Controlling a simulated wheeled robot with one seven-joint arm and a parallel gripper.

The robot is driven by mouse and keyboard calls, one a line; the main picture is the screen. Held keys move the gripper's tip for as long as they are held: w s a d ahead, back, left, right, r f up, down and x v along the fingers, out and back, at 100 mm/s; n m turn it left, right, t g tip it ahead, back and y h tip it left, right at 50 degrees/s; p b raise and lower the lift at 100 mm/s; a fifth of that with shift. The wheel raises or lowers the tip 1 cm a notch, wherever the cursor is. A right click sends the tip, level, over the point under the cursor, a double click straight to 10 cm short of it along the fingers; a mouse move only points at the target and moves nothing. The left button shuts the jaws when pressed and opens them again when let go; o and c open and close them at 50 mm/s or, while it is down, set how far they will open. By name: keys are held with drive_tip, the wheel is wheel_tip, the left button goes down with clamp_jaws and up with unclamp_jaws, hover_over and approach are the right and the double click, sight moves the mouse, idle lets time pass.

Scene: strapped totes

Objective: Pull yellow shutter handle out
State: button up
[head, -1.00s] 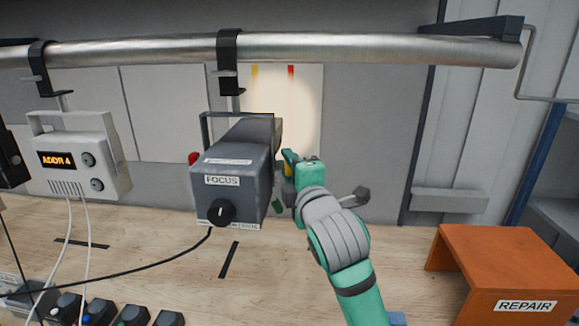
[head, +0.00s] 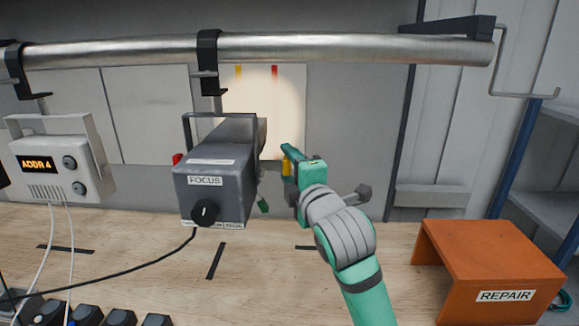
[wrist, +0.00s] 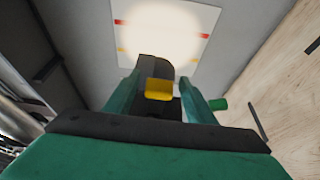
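The grey FOCUS lamp (head: 215,188) hangs from the steel rail by a dark clamp. Its yellow shutter handle (head: 286,168) stands off the lamp's right side, with a short grey piece visible between them. My gripper (head: 291,166) is at the handle, right of the lamp. In the wrist view the yellow handle (wrist: 158,89) sits between my two green fingers (wrist: 160,95), and my gripper appears shut on it. The finger contact is partly hidden. A green handle (head: 262,206) hangs lower on the lamp, and a red one (head: 177,159) shows at its left.
A bright light patch (head: 265,110) with yellow and red marks lies on the wall panel. The rail (head: 350,49) runs above. A white ADDR 4 box (head: 60,160) hangs left. An orange REPAIR stand (head: 490,262) is on the bench at right. A black cable runs from the lamp.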

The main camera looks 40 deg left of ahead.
drive_tip(key=v, duration=1)
drive_tip(key=shift+s+d, duration=0.3)
drive_tip(key=shift+w, duration=0.1)
